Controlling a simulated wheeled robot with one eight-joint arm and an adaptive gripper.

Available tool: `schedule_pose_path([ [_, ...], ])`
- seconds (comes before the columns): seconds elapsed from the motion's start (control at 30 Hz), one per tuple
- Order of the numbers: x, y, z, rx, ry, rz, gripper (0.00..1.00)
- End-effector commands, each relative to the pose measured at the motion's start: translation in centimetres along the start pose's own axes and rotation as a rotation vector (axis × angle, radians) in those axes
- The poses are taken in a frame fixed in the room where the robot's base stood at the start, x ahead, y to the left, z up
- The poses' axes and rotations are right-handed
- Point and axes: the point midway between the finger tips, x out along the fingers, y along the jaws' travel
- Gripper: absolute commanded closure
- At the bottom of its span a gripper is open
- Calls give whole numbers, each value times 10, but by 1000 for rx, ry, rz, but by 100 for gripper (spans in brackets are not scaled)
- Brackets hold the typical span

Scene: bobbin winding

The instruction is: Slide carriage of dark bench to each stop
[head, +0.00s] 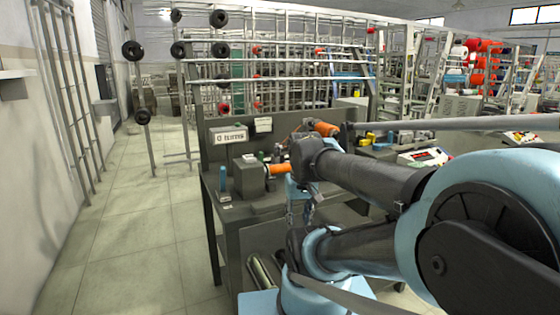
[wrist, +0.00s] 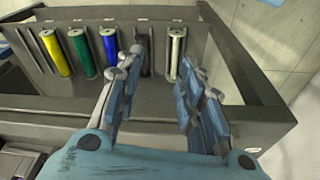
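The dark bench (head: 237,207) stands ahead of my base in the head view, with a grey winding unit (head: 250,176) and an orange bobbin (head: 279,170) on it. I cannot make out the carriage or its stops clearly; my arm covers the bench's right part. In the wrist view my gripper (wrist: 158,75) is open, its two blue-and-grey fingers apart with nothing between them. It points toward a dark rack (wrist: 150,15) of colored bobbins. A dark bobbin (wrist: 146,52) and a white bobbin (wrist: 176,52) show beyond the fingertips, apart from them.
Yellow (wrist: 55,52), green (wrist: 83,52) and blue (wrist: 110,46) bobbins stand at the rack's left. A sign (head: 229,135) is at the bench's back. A metal creel frame (head: 290,70) stands behind. The floor (head: 135,245) left of the bench is clear.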

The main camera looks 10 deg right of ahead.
Motion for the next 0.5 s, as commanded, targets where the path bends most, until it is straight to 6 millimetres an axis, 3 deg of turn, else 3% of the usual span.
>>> schedule_pose_path([
  [0.2,-56,6,-61,-33,-31,-1,65],
  [0.5,-118,11,-150,-89,-76,-6,65],
])
